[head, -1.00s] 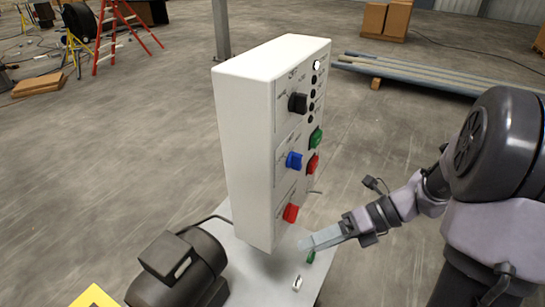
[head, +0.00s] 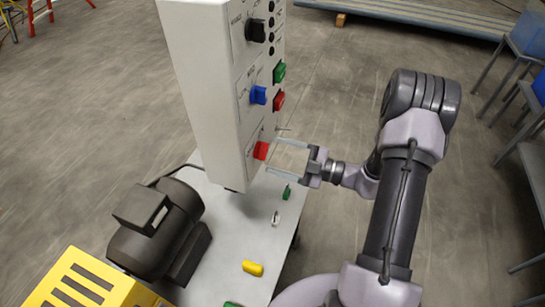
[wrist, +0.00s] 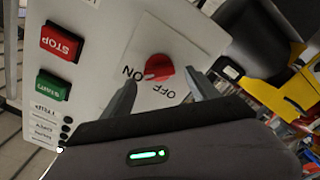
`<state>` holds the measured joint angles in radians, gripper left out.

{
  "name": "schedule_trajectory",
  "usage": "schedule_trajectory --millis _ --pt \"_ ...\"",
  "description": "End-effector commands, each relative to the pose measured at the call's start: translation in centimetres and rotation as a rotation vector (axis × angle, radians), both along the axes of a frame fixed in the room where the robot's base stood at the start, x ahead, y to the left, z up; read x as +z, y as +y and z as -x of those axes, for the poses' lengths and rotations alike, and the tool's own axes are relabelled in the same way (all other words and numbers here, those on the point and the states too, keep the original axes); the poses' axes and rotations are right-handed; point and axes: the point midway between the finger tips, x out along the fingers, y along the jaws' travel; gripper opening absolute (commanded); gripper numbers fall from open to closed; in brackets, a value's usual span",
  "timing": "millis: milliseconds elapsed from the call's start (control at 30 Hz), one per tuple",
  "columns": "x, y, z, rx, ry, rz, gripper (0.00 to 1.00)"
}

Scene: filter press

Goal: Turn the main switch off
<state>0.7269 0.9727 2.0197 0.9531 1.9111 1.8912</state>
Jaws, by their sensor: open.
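The main switch is a red rotary knob (head: 261,150) low on the front of the white control box (head: 212,95). In the wrist view the red knob (wrist: 158,68) sits on a pale plate marked ON and OFF. Its narrow end points toward the ON side. My gripper (head: 272,157) is open in front of the knob. In the wrist view its two fingers (wrist: 163,92) reach toward the plate on either side of the knob's lower part. I cannot tell whether they touch it.
Above the knob are a blue knob (head: 258,95), a black knob (head: 255,30), and green (head: 279,72) and red (head: 278,101) buttons. A dark motor (head: 155,230) stands left on the metal table (head: 225,260). Small yellow (head: 253,268) and green parts lie in front.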

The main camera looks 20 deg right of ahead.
Motion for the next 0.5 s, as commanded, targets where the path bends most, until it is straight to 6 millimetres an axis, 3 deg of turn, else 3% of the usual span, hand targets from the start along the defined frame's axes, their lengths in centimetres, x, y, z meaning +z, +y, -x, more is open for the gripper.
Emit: schedule_trajectory --millis 167,433,500 --pt "0.0 1.5 -1.3 0.001 -0.002 0.001 0.69" --pt "0.1 1.7 -1.5 -0.001 -0.002 0.001 0.69" --pt "0.1 1.6 -1.5 -0.001 -0.002 0.001 0.59"
